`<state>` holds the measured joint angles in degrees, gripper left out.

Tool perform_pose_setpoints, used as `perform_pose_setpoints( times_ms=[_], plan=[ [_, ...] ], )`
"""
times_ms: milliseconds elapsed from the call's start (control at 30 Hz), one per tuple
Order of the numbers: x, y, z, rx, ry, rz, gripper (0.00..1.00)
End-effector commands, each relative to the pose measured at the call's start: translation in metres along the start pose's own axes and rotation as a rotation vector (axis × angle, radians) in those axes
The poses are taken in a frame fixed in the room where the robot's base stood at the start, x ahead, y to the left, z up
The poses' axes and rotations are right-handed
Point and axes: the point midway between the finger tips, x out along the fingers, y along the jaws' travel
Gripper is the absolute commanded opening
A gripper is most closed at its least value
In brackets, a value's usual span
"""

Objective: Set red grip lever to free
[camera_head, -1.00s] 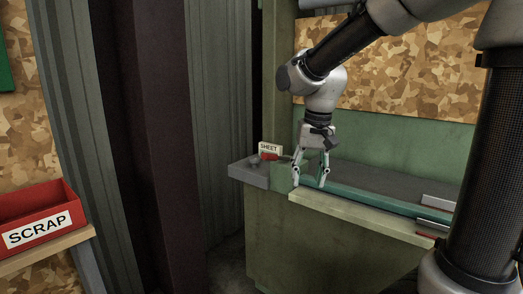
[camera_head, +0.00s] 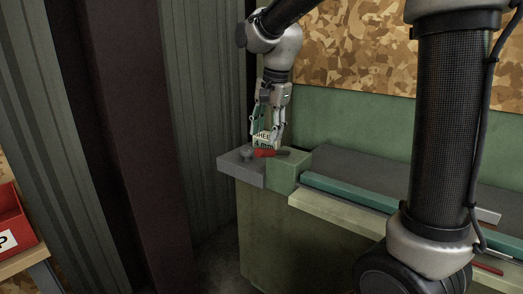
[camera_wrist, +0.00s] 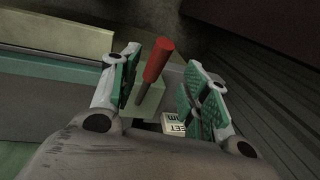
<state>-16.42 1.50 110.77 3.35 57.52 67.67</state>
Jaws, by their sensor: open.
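The red grip lever (camera_head: 265,153) lies roughly level over the left end of the green bench, beside a small round knob (camera_head: 246,155) on a grey block. In the wrist view the red handle (camera_wrist: 158,59) on its dark shaft shows between my two fingers, nearer the left one. My gripper (camera_head: 266,139) is open, pointing down at the lever, its fingers apart with green pads. No contact with the lever is clear. A white label with "SHEET" (camera_head: 262,139) stands behind the lever, partly hidden by my fingers; it also shows in the wrist view (camera_wrist: 174,124).
The grey block (camera_head: 240,168) and a green block (camera_head: 288,168) form the bench's left end. A teal bar (camera_head: 350,190) and pale ledge (camera_head: 330,208) run right. A red scrap bin (camera_head: 12,222) stands far left. Corrugated wall is behind.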

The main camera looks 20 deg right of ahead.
Motion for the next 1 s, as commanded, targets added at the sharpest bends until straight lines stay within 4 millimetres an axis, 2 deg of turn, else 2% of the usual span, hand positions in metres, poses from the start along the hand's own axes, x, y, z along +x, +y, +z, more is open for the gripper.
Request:
perform_pose_setpoints(
  times_ms=[167, 267, 600, 700, 1000],
  plan=[
    [0.001, 0.0, 0.0, 0.074, -0.001, 0.001, 0.46],
    [0.008, 0.001, 0.0, 0.091, -0.002, 0.004, 0.46],
    [0.062, 0.001, 0.001, 0.09, -0.002, 0.004, 0.46],
    [0.072, 0.001, 0.001, 0.09, -0.001, 0.003, 0.46],
    [0.079, 0.001, 0.0, 0.089, -0.001, 0.001, 0.46]
  ],
)
